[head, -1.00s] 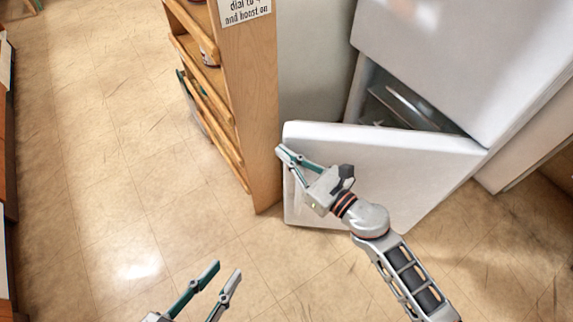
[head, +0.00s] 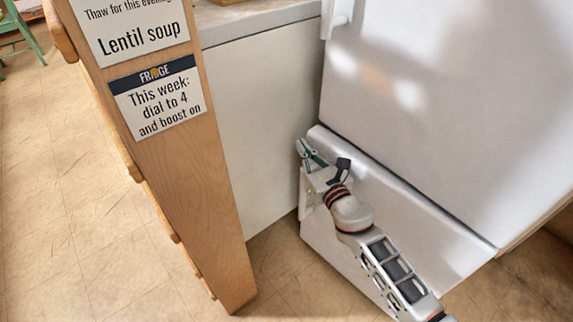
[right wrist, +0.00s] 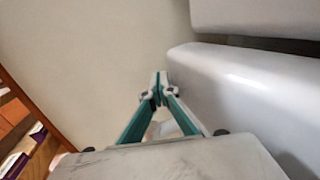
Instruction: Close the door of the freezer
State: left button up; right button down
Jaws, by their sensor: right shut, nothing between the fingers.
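The freezer door (head: 425,228) is the white lower panel of the white fridge in the head view. My left gripper is out of view.
A wooden shelf unit (head: 180,190) with paper notes stands at the left. A pale cabinet side (head: 265,130) under a grey counter lies between it and the fridge. Tiled floor (head: 60,230) is open at the far left.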

jog(key=w+d+m+h, duration=0.1)
jog(key=w+d, duration=0.1)
jog(key=shift+w+d+f+t, duration=0.1)
jog(key=shift+w+d+t, duration=0.15)
jog(key=shift+d+t, duration=0.05)
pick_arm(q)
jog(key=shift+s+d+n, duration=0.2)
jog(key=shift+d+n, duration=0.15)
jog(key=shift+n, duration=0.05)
pick_arm(e)
jog(key=shift+w+d+h, duration=0.25)
jog(key=shift+h, duration=0.05)
